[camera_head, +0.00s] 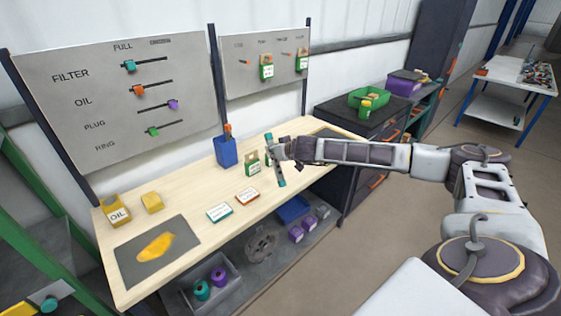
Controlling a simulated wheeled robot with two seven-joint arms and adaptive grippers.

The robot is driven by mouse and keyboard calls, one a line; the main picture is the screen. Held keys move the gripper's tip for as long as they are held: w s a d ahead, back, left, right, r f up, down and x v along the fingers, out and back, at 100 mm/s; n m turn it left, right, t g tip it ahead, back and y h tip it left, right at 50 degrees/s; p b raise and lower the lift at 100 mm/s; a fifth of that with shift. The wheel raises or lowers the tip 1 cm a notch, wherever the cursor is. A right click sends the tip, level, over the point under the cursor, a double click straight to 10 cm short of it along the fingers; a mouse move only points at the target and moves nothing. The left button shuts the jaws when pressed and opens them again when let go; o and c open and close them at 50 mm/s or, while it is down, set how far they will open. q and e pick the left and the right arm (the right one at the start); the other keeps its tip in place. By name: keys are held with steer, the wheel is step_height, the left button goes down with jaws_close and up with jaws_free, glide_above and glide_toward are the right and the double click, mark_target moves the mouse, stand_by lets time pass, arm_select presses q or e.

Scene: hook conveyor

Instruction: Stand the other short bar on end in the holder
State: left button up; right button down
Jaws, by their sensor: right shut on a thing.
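A blue upright holder (226,152) stands at the back of the wooden bench. An orange-topped bar (228,130) stands on end in it. My right gripper (276,155) is shut on a short bar with teal ends (282,182), to the right of the holder and above the bench. The bar is steeply tilted, one teal end up and the other down; its middle is hidden by the fingers. The bar and the holder are apart. My left gripper is not in view.
Two flat labelled boxes (219,212) (247,196) lie in front. At the left are an OIL box (117,212), a yellow block (152,202) and a dark mat (182,233). Panels rise behind.

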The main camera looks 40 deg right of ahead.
steer(key=w+a+r+n+t+y, duration=0.1)
steer(key=w+a+r+n+y, duration=0.1)
steer(key=r, duration=0.4)
steer(key=w+a+r+n+t+y, duration=0.1)
steer(key=w+a+r+n+y, duration=0.1)
steer(key=a+r+n+y, duration=0.1)
steer(key=shift+w+a+r+t+y, duration=0.3)
steer(key=shift+a+r+y, duration=0.5)
steer(key=shift+a+r, duration=0.65)
steer(key=shift+s+r, duration=0.1)
steer(key=shift+r, duration=0.05)
steer(key=shift+s+a+r+n+y, duration=0.15)
steer(key=shift+a+r+n+y, duration=0.35)
steer(key=shift+r+y, duration=0.25)
steer(key=shift+a+r, duration=0.1)
steer(key=shift+r, duration=0.2)
steer(key=shift+s+a+r+t+y, duration=0.1)
steer(key=shift+t+y, duration=0.15)
steer(key=shift+t, duration=0.05)
steer(key=shift+r+t, duration=0.1)
steer(key=shift+t, duration=0.3)
